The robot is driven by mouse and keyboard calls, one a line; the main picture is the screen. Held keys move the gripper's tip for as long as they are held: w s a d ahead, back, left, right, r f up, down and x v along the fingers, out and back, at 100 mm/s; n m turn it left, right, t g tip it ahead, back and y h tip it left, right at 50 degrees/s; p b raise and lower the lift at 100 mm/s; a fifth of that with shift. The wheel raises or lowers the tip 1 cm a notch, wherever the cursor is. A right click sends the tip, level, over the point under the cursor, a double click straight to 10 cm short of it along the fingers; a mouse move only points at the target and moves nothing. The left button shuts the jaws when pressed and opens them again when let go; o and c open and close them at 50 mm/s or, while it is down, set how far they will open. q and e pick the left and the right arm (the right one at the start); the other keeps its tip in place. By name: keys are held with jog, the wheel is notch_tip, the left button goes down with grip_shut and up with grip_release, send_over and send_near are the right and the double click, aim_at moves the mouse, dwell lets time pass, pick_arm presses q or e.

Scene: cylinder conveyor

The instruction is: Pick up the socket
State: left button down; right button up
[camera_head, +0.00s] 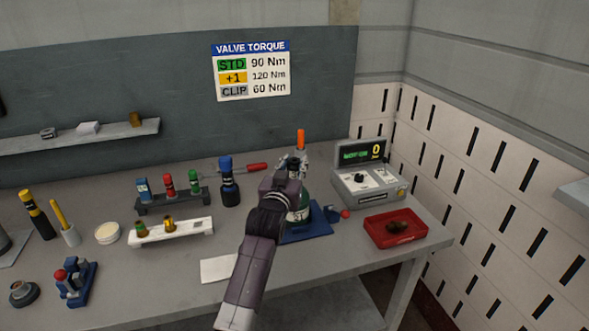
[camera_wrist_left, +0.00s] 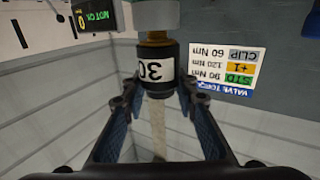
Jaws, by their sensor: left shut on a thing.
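My left gripper (camera_head: 292,163) is over the green cylinder (camera_head: 303,190), which stands upright on a blue base. In the left wrist view, which is upside down, its fingers (camera_wrist_left: 156,90) are shut on a dark socket (camera_wrist_left: 155,52) with a white numbered label. The socket lines up with a brass part (camera_wrist_left: 156,35) at the cylinder's top. I cannot tell whether it is still seated there. An orange-topped piece (camera_head: 301,140) rises above the gripper in the head view. My arm hides part of the cylinder. My right gripper is out of view.
A tester with a screen (camera_head: 368,177) and a red tray (camera_head: 397,228) are right of the cylinder. A dark rack with coloured pieces (camera_head: 173,200) and a white rack (camera_head: 171,231) stand left. A white card (camera_head: 219,269) lies near the front; bare table surrounds it.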

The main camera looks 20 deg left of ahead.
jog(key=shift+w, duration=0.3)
